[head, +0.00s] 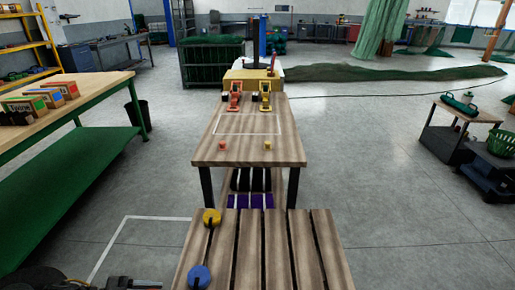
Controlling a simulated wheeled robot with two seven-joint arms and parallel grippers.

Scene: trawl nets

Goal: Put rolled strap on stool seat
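A slatted wooden seat (274,250) fills the bottom middle of the head view. A yellow roundish piece (212,217) lies near its far left corner, and a blue roundish piece (198,276) lies at its near left edge. They look like rolled straps, but I cannot be sure. Orange (235,92) and yellow (265,92) devices stand on the wooden table behind, with a small orange block (222,145) and a yellow block (267,146) nearer. Part of my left gripper (150,285) shows at the bottom left edge, apart from the seat; its fingers are unclear. My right gripper is out of view.
The wooden table (245,153) stands just beyond the slatted seat. Dark and purple items (250,201) sit low beneath it. A green workbench (60,150) with boxes is at left. A cart (452,140) stands at right. The grey floor between is open.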

